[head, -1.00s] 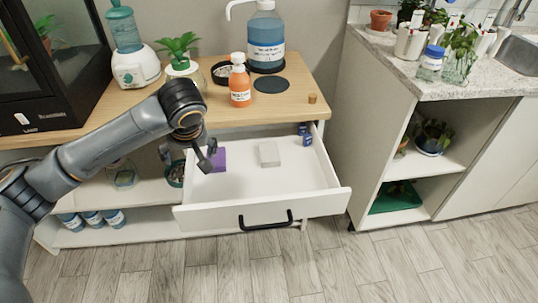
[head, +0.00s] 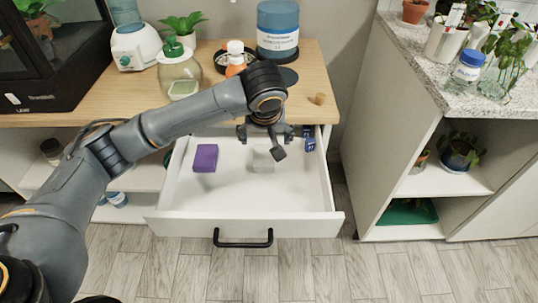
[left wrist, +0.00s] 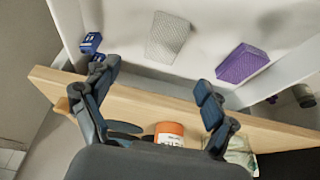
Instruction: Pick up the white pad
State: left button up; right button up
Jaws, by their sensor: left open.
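The white pad (head: 262,164) lies flat on the floor of the open white drawer (head: 185,218), partly hidden by my left gripper in the head view. It shows whole, with a textured top, in the left wrist view (left wrist: 168,37). My left gripper (head: 262,142) is open and empty above the drawer, over the pad's far side in the head view. In the left wrist view the gripper's fingers (left wrist: 155,79) are spread apart, with the pad beyond them and not between them. My right gripper is not in view.
A purple pad (head: 205,158) lies left of the white one in the drawer. Small blue boxes (head: 309,139) sit at the drawer's back right. The wooden top (head: 318,82) overhangs the drawer's back and carries an orange bottle (head: 235,64) and a large blue jug (head: 277,30).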

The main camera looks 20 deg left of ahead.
pick_arm(q)
send_over(264, 156)
jog(key=s, duration=0.2)
jog(key=f, duration=0.3)
jog(key=d+f+b, duration=0.1)
jog(key=f, duration=0.1)
jog(key=shift+w+f, duration=0.1)
jog(key=shift+w, duration=0.1)
jog(key=x, duration=0.1)
jog(key=b+x, duration=0.1)
jog(key=x, duration=0.2)
jog(key=shift+s+a+f, duration=0.15)
jog(key=shift+a+f, duration=0.15)
jog(key=shift+f, duration=0.4)
jog(key=c, duration=1)
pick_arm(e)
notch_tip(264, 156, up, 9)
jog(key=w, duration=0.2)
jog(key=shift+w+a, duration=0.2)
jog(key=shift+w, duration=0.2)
